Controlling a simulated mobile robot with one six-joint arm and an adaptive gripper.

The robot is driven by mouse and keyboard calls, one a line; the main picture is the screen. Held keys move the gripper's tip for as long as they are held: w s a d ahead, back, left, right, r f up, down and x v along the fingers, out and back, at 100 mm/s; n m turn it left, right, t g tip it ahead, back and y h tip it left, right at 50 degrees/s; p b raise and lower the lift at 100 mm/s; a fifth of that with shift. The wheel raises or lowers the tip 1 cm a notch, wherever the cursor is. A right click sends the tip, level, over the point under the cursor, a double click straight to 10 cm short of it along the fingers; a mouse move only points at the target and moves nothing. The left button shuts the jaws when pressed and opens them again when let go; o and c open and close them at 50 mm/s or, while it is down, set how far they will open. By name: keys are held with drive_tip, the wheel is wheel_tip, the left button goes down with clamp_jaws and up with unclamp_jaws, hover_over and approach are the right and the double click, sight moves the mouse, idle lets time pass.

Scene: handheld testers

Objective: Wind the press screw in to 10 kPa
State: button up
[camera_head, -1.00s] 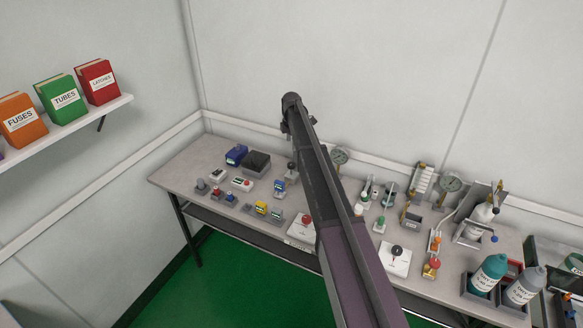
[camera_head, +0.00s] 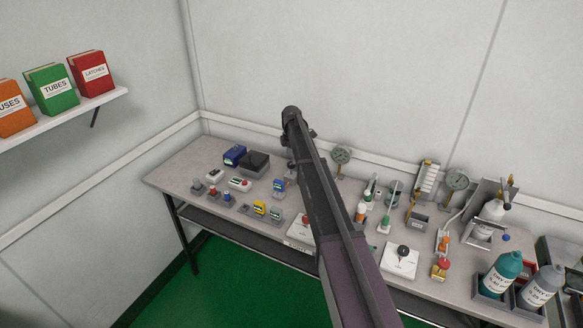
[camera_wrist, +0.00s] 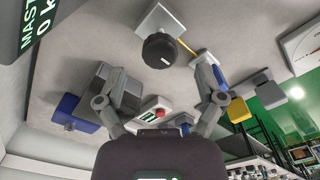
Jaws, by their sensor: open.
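A round black knob (camera_wrist: 158,51) with a white mark stands in front of a light grey block (camera_wrist: 160,17) in the wrist view. I cannot tell for certain that it is the press screw. My gripper (camera_wrist: 160,75) is open and empty, with one finger to each side below the knob; neither visibly touches it. A dark display (camera_wrist: 28,32) at the upper left shows cut-off green text, "MAST" and "0 k". In the head view my arm hides the middle of the bench, and the gripper cannot be made out.
The bench (camera_head: 172,178) carries several small testers at left, a dark box (camera_head: 255,163), a gauge (camera_head: 341,154), another gauge (camera_head: 457,180), a white base with a black knob (camera_head: 400,260) and bottles (camera_head: 502,272) at right. A book shelf (camera_head: 80,112) is on the left wall.

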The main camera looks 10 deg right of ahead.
sight(291, 163)
drive_tip(key=shift+f+b, duration=1.15)
drive_tip(key=shift+f, duration=0.35)
drive_tip(key=c, duration=1.2)
drive_tip(key=shift+o, duration=0.2)
drive_tip(key=shift+m, duration=0.4)
